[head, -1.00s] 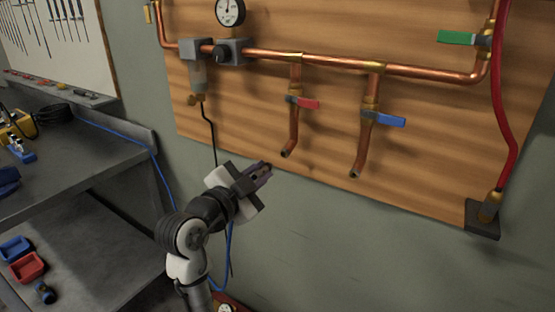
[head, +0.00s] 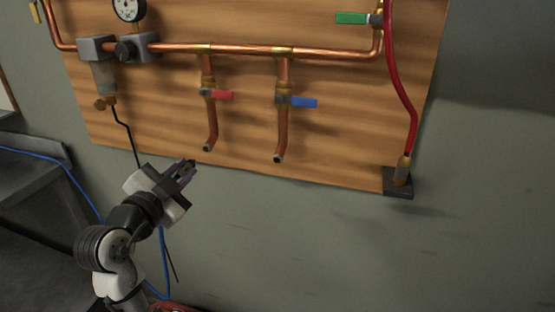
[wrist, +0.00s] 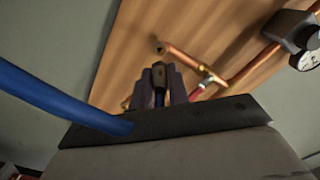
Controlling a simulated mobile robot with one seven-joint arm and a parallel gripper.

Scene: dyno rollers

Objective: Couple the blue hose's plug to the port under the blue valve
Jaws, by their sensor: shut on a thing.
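The blue valve (head: 302,102) is on the right of two copper drop pipes in the head view. Its pipe bends down to an open port (head: 278,158) near the board's lower edge. My gripper (head: 186,168) is below and to the left of that port, apart from it. In the wrist view my gripper (wrist: 160,88) is shut on a dark plug (wrist: 158,74) that points away from the wrist. The blue hose (wrist: 55,97) runs past the left side of the wrist view; in the head view it hangs below my gripper (head: 164,262).
The red valve (head: 215,95) and its open drop pipe (head: 208,146) are left of the blue one. A red hose (head: 403,90) runs down the right to a dark block (head: 398,188). A grey bench (head: 35,185) stands at left. The wall below the board is clear.

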